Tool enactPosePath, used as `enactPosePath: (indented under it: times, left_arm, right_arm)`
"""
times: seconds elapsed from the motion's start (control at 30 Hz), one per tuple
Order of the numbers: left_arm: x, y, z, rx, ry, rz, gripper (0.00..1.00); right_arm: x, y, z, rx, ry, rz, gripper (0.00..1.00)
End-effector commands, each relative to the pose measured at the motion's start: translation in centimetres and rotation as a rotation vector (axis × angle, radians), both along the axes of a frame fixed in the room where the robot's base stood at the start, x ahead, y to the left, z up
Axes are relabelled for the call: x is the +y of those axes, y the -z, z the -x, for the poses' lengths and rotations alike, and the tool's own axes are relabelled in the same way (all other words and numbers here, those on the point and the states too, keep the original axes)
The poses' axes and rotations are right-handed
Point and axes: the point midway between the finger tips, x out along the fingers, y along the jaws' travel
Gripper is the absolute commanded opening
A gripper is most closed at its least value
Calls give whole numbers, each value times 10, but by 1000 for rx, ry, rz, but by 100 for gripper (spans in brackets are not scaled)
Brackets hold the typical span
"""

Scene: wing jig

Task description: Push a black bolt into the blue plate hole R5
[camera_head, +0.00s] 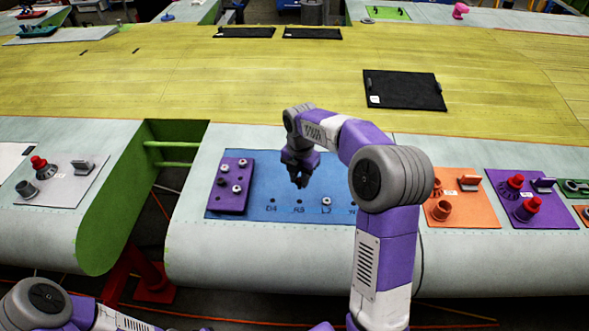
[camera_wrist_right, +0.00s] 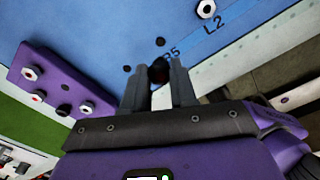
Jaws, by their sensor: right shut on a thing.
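The blue plate (camera_head: 330,178) lies on the wing panel, with a row of labelled holes along its near edge. My right gripper (camera_head: 301,183) is over the middle of this plate, pointing down. In the right wrist view its two fingers (camera_wrist_right: 160,85) are shut on a dark bolt (camera_wrist_right: 159,70), held between the tips. The bolt is beside the label ending in 5, partly covered by the bolt. The hole under it is hidden, so I cannot tell whether the tip is in it. My left gripper is out of view.
A purple block (camera_head: 233,199) with several bolts stands on the plate's left end. A light-topped bolt (camera_head: 326,202) sits at L2, also in the wrist view (camera_wrist_right: 206,9). Orange (camera_head: 477,213) and purple (camera_head: 555,212) plates with parts lie right. A green gap (camera_head: 178,137) opens left.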

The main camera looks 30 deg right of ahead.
Motion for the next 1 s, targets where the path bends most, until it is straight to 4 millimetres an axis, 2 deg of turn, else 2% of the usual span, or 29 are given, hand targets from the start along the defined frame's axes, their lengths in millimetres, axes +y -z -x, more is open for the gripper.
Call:
enactPosePath:
  times: [0.53, 1.0]
  left_arm:
    - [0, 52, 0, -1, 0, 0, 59]
    - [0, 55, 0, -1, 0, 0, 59]
  right_arm:
    - [1, 56, 0, 0, 0, 0, 0]
    - [0, 60, 0, 0, 0, 0, 0]
